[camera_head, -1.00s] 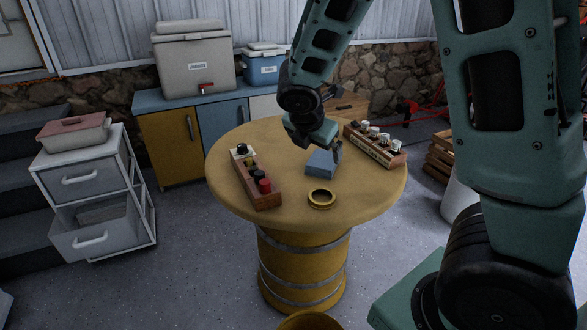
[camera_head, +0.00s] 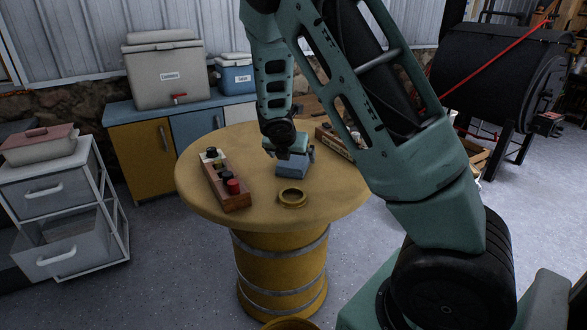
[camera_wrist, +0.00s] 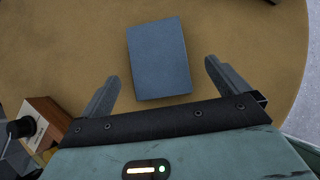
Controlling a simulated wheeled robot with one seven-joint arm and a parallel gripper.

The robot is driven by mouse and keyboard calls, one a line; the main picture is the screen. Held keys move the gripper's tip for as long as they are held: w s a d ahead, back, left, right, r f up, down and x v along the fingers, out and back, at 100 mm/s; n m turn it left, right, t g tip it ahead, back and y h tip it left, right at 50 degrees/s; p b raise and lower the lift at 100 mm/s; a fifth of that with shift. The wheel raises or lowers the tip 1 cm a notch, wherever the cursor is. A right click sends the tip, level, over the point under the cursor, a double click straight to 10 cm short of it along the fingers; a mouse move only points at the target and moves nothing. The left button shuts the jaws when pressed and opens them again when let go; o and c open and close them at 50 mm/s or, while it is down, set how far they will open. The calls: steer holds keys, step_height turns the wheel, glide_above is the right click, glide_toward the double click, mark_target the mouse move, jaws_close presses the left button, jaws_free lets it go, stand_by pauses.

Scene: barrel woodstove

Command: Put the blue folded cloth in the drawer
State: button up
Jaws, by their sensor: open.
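The blue folded cloth (camera_head: 292,168) lies flat on the round yellow table (camera_head: 325,200). The wrist view shows it as a blue-grey rectangle (camera_wrist: 158,58). My gripper (camera_head: 288,153) is low at the cloth in the head view and partly hides it. In the wrist view my gripper (camera_wrist: 159,75) is open, with one finger on each side of the cloth's near part and nothing held. The white drawer unit (camera_head: 60,200) stands at the left. Its lower drawer (camera_head: 75,247) looks pulled out and its upper drawer (camera_head: 50,190) looks shut.
A brass ring-shaped dish (camera_head: 292,197) sits in front of the cloth. A lidded box (camera_head: 38,145) tops the drawer unit. Open floor lies between table and drawers.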

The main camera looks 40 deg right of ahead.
mark_target(294, 159)
steer(key=shift+w+b+x, duration=0.15)
steer(key=shift+b+x, duration=0.1)
steer(key=shift+x, duration=1.1)
steer(key=shift+w+b+x, duration=0.1)
steer(key=shift+b+x, duration=0.15)
steer(key=shift+x, duration=1.1)
steer(key=shift+d+r, duration=0.1)
steer(key=shift+r, duration=0.1)
steer(key=shift+c, duration=0.3)
steer(key=c, duration=1)
steer(key=shift+c, duration=0.3)
